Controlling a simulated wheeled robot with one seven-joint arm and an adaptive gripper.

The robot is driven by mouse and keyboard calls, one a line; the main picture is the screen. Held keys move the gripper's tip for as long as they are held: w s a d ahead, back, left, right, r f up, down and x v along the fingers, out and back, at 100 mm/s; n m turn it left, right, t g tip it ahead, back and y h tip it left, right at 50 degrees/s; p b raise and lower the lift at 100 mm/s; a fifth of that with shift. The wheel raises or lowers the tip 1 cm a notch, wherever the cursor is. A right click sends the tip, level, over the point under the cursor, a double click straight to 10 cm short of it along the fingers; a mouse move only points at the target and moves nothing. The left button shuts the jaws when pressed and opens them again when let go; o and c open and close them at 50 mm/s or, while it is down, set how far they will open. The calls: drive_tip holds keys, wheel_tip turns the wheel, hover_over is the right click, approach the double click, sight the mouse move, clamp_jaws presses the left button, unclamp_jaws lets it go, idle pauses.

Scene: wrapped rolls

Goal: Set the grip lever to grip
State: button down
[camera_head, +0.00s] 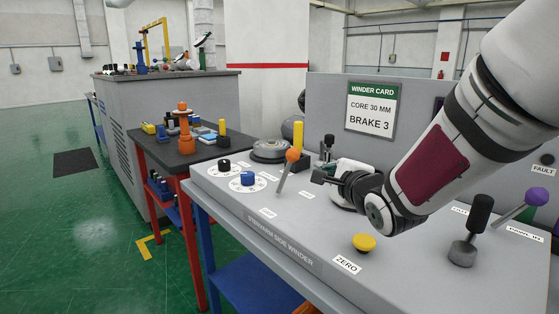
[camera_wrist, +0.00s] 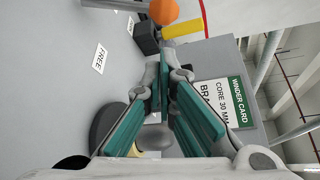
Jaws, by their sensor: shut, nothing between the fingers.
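A lever with an orange ball (camera_head: 292,155) and a thin metal stem rises from the grey console top (camera_head: 225,200), leaning to the right in the head view. The ball also shows at the top edge of the wrist view (camera_wrist: 164,12), with a FREE label (camera_wrist: 99,58) to its left. My gripper (camera_head: 316,177) is just right of the lever, low over the console. Its fingers are together and empty, apart from the ball as far as I can tell. The label (camera_head: 307,195) near the lever is too small to read, and I see no readable GRIP mark.
Two dials with blue (camera_head: 248,178) and black (camera_head: 224,165) knobs lie left of the lever. A yellow button (camera_head: 364,242), a black-handled lever (camera_head: 478,220) and a purple-ball lever (camera_head: 535,198) are to the right. A panel behind carries a winder card (camera_head: 372,108).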

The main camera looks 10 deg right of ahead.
sight(286, 171)
drive_tip(key=shift+w, duration=0.2)
drive_tip(key=shift+w, duration=0.1)
drive_tip(key=w, duration=0.3)
drive_tip(key=w+f+b, duration=0.1)
drive_tip(key=w, duration=0.2)
drive_tip(key=w+b, duration=0.1)
drive_tip(key=w, duration=0.2)
drive_tip(key=shift+w+a+f, duration=0.3)
drive_tip(key=shift+w, duration=0.05)
drive_tip(key=shift+a, duration=0.1)
